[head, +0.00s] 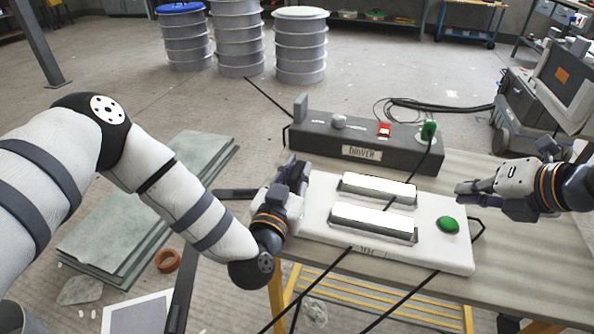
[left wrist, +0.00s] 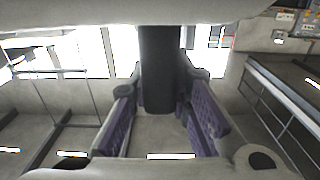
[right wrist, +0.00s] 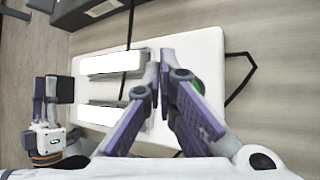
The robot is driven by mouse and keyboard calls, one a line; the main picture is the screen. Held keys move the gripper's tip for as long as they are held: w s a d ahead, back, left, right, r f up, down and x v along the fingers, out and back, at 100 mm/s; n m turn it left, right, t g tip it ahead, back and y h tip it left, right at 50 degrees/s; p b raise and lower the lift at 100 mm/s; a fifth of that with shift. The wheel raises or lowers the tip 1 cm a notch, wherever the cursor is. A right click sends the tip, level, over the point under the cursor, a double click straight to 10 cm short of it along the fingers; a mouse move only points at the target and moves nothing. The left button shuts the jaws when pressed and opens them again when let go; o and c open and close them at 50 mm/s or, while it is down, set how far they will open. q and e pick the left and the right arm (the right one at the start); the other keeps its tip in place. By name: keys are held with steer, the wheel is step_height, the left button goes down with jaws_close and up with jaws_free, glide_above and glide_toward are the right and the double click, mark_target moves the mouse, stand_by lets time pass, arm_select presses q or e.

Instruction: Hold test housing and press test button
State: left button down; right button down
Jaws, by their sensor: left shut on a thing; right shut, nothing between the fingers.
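The test housing (head: 432,242) is a white flat box on the table with two bright raised bars (head: 378,187). Its round green test button (head: 448,224) is near the right end. My left gripper (head: 292,172) is at the housing's left end, shut on a dark upright part, which shows as a black bar (left wrist: 159,80) between the fingers in the left wrist view. My right gripper (head: 464,188) is shut and empty, above and to the right of the button. In the right wrist view its fingers (right wrist: 165,75) partly hide the button (right wrist: 198,86).
Black cables run around both. Bare tabletop (head: 535,255) lies to the right. Drums (head: 300,50) stand on the floor behind.

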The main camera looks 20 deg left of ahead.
steer(key=shift+r, duration=0.7)
arm_select(q)
steer(key=c, duration=1.4)
jaws_free()
